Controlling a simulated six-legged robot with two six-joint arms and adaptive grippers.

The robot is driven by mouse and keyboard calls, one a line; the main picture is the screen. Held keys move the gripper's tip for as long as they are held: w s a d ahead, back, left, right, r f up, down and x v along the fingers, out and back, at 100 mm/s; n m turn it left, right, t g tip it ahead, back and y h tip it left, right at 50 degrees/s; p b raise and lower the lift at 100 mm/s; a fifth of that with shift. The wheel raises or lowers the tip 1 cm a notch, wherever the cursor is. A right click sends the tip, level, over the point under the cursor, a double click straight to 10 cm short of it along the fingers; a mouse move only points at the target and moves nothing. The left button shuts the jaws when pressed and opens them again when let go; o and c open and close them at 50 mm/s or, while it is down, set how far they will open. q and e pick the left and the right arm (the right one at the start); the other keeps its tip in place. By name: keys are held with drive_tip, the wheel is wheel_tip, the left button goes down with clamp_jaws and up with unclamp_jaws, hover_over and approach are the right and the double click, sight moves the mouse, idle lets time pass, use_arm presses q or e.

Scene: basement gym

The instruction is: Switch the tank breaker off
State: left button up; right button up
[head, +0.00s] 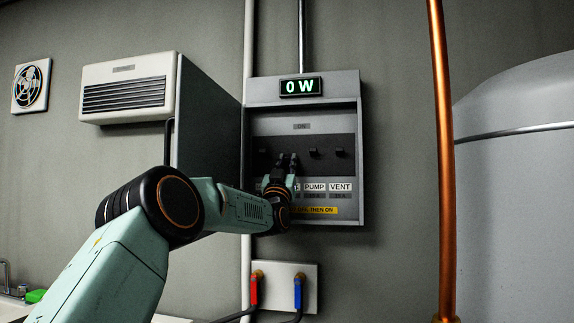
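The grey breaker box (351,205) hangs on the wall, with a lit display (301,87) above reading "0 W". Its dark switch panel has an "ON" label (302,127) at the top. Breaker levers labelled PUMP (314,153) and VENT (339,153) show at the right. The labels further left are mostly covered by my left gripper, so I cannot read which is the tank breaker. My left gripper (287,160) is in front of the panel's middle, left of the PUMP lever, its dark fingers pointing up. Whether it touches a lever is hidden. My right gripper is out of view.
A yellow strip (345,210) ending in "THEN ON" runs along the box's bottom. Below is a plate with red (254,290) and blue (298,292) valve handles. A copper pipe (440,150) and large grey tank (515,190) stand right. A vented wall unit (125,92) is left.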

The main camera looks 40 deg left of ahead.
use_arm(q)
drive_tip(key=o, duration=0.4)
drive_tip(key=shift+s+d+r, duration=0.1)
drive_tip(key=shift+s, duration=0.1)
drive_tip(key=shift+o, duration=0.2)
drive_tip(key=shift+w, duration=0.1)
drive_tip(key=shift+f, duration=0.2)
drive_tip(key=v, duration=1.1)
drive_tip(key=shift+s+f, duration=0.2)
drive_tip(key=shift+s, duration=0.15)
drive_tip(key=shift+d, duration=0.15)
